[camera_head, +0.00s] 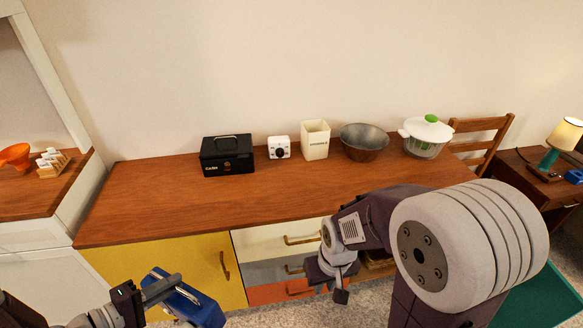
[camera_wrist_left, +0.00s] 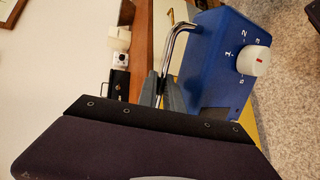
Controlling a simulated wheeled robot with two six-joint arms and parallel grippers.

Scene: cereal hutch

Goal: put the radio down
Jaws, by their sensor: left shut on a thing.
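The radio (camera_head: 186,304) is a blue box with a bent metal handle and a white knob with numbers around it. It hangs in front of the yellow cabinet door, low at the left of the head view. My left gripper (camera_head: 165,287) is shut on its handle. The left wrist view shows the radio (camera_wrist_left: 222,60) too, with the finger pads (camera_wrist_left: 165,95) at the handle. My right gripper (camera_head: 335,278) is low in front of the drawers, apart from the radio; I cannot tell its opening.
The wooden cabinet top (camera_head: 150,205) is clear at its front and left. Along its back stand a black box (camera_head: 227,156), a small white device (camera_head: 279,147), a cream canister (camera_head: 315,140), a metal bowl (camera_head: 364,143) and a salad spinner (camera_head: 427,137). A chair (camera_head: 484,141) stands behind the right end.

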